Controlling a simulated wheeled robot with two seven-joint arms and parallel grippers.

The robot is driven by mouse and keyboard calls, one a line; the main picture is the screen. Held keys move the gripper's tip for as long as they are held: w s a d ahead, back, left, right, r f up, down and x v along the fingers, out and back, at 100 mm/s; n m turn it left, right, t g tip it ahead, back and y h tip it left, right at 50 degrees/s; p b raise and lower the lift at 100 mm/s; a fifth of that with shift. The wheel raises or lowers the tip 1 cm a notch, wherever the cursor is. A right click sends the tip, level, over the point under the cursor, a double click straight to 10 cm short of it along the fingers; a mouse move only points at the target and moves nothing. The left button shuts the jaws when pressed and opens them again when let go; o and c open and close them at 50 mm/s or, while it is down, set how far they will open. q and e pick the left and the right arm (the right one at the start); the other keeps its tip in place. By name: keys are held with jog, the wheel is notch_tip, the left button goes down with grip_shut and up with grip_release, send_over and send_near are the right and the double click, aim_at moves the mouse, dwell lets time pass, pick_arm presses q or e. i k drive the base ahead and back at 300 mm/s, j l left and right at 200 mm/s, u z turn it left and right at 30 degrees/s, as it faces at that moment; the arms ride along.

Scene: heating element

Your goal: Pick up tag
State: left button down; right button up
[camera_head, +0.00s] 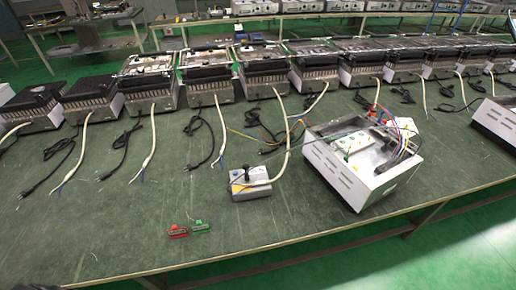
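Two small flat pieces lie close together near the front edge of the green table. One is red (178,231) and the other is green (200,226). Each seems to have a dark part on it. They are too small for me to tell which is the tag, or whether both are tags. Neither of my grippers is in view, and nothing holds either piece.
A grey box with a cable (249,186) sits behind the pieces. An open white-cased unit (345,180) with loose wires stands to the right. A row of heater units (265,70) with cables lines the back. The table (110,235) is clear left of the pieces.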

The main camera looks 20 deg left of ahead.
aim_at(176, 233)
jog(key=j, duration=0.4)
jog(key=k+j, duration=0.1)
jog(key=j, duration=0.25)
jog(key=k+j+z, duration=0.1)
jog(key=j, duration=0.3)
jog(key=k+u, duration=0.5)
jog(key=i+j, duration=0.05)
